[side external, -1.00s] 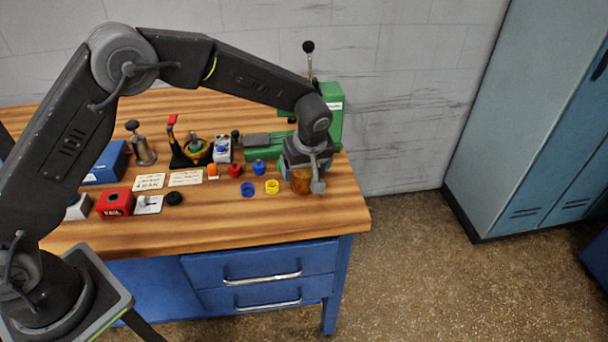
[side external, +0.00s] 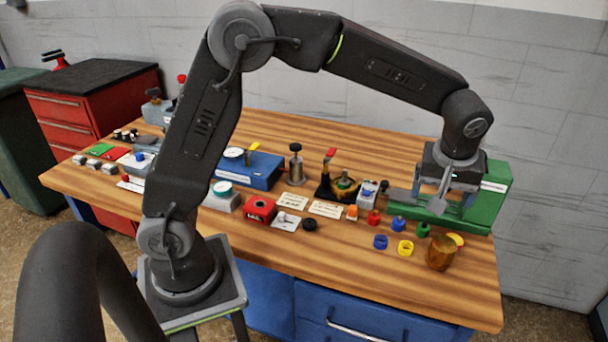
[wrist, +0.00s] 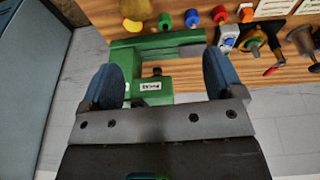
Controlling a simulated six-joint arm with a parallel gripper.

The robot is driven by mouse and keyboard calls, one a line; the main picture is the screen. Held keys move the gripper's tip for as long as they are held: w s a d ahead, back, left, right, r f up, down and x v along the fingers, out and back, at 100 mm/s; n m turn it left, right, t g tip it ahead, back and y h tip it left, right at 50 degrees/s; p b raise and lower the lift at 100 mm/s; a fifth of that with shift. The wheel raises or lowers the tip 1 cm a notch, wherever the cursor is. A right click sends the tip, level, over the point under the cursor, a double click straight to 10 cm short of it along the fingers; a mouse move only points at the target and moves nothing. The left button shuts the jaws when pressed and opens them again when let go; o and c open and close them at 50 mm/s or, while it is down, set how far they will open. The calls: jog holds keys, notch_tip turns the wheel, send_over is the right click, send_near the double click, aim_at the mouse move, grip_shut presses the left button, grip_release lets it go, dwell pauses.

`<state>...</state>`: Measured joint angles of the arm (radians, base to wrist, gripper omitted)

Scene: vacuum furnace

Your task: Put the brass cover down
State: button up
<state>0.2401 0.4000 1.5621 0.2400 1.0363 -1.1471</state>
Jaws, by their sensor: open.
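The brass cover (side external: 440,254) is an amber-brown metal cylinder. It stands upright on the wooden bench near its right front corner, touching nothing of mine. In the wrist view, the brass cover (wrist: 135,8) is cut off by the top edge. My gripper (side external: 446,197) is open and empty, raised above and behind the cover, over the green press. The wrist view shows its two blue-padded fingers (wrist: 163,82) wide apart with nothing between them.
The green press (side external: 487,200) stands close under my gripper at the bench's right end. A yellow disc (side external: 456,239) lies just behind the cover. A yellow ring (side external: 405,248), blue ring (side external: 380,242) and small coloured knobs lie left of it. Bare wood (side external: 465,300) is in front.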

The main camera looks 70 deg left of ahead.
jog(key=s+a+r+m, duration=0.2)
jog(key=s+a+r, duration=0.1)
jog(key=s+r, duration=0.3)
jog(key=s+a+m+t+h, duration=0.1)
jog(key=s+a+m, duration=0.1)
jog(key=s, duration=0.8)
jog(key=s+a+m+t+h, duration=0.1)
jog(key=s+m, duration=0.4)
jog(key=s, duration=0.5)
jog(key=shift+a+t, duration=0.7)
jog(key=shift+a, duration=0.15)
